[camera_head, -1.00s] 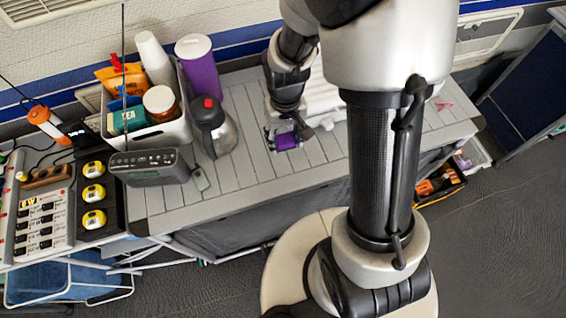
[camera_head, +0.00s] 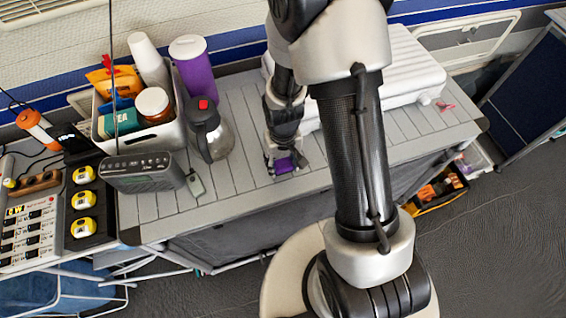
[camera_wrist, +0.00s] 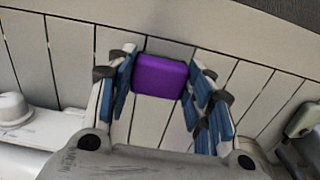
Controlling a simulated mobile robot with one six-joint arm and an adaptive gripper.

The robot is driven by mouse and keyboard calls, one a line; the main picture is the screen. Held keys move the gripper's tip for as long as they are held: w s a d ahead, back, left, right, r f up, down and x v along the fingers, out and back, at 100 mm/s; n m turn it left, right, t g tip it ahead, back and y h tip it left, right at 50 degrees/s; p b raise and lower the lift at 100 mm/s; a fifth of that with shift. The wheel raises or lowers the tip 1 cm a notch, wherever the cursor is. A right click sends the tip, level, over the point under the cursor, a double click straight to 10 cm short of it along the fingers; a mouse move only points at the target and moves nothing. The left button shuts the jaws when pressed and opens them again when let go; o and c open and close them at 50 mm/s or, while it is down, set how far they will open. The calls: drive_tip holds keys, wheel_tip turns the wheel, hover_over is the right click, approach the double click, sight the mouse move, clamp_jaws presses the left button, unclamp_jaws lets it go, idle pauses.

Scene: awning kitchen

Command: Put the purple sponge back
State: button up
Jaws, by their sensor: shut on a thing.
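The purple sponge (camera_head: 284,165) is a small block, in the head view near the front edge of the slatted grey table, below the white case. My gripper (camera_head: 286,160) points down at it and is shut on it. In the wrist view, the sponge (camera_wrist: 160,76) sits between the blue-padded fingers of my gripper (camera_wrist: 162,82), over the slats. I cannot tell whether the sponge touches the table.
A white ribbed case (camera_head: 415,70) lies behind and right of my gripper. Bare slats (camera_head: 240,165) lie left of my gripper.

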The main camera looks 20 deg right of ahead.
drive_tip(key=shift+f, duration=0.25)
drive_tip(key=o, duration=1)
drive_tip(key=shift+r, duration=0.1)
drive_tip(key=shift+o, duration=0.2)
drive_tip(key=shift+r, duration=0.1)
wheel_tip(320, 180, up, 12)
drive_tip(key=p, duration=0.4)
wheel_tip(320, 180, up, 7)
drive_tip(key=t, duration=0.1)
hover_over(283, 165)
drive_tip(key=s+r+t, duration=0.3)
drive_tip(key=s+r, duration=1.1)
drive_tip(key=r, duration=0.2)
drive_tip(key=shift+s+r+t, duration=0.25)
drive_tip(key=shift+s+t, duration=0.05)
drive_tip(key=shift+s, duration=0.05)
